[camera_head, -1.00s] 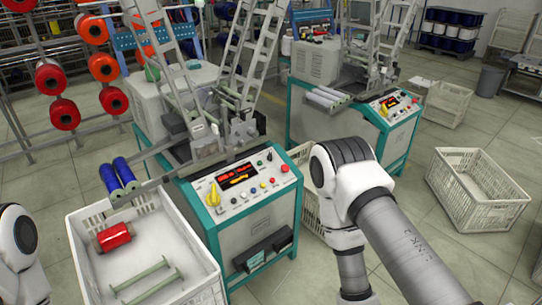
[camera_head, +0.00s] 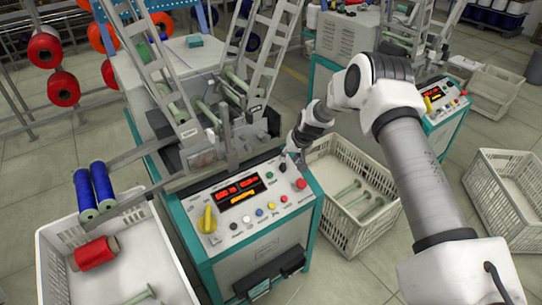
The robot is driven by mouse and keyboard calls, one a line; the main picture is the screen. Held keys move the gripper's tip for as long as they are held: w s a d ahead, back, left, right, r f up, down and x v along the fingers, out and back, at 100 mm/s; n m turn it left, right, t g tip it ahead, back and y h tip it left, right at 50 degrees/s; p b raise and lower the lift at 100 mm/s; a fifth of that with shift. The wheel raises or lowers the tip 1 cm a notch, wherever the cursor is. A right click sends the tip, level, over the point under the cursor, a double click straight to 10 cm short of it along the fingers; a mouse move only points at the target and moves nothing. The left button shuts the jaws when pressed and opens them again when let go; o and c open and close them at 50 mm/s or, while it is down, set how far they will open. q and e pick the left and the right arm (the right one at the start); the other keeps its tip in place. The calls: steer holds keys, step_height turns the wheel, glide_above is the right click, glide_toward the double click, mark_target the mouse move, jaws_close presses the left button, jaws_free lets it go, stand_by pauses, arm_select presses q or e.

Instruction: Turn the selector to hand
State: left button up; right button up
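The winder's control panel (camera_head: 245,200) is in the middle of the head view, on a teal-edged cabinet. A small black selector knob (camera_head: 283,167) is at the panel's upper right. My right gripper (camera_head: 291,160) points down at this knob, very close to it or touching it. The fingers are small and dark here, so I cannot tell whether they are open or shut, and the knob's pointer cannot be read. A large yellow knob (camera_head: 207,219) is at the panel's left. My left gripper is out of view.
A red display (camera_head: 238,189), several coloured buttons and a red stop button (camera_head: 301,184) share the panel. A crate with a red bobbin (camera_head: 95,253) stands at left. Another crate (camera_head: 345,235) with green-ended spools is right of the cabinet, below my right arm.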

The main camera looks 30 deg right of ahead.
mark_target(285, 165)
steer(key=b+x, duration=0.1)
steer(key=x, duration=0.5)
steer(key=shift+s+a+r, duration=0.1)
steer(key=shift+a+r, duration=0.1)
steer(key=shift+f, duration=0.15)
jaws_close()
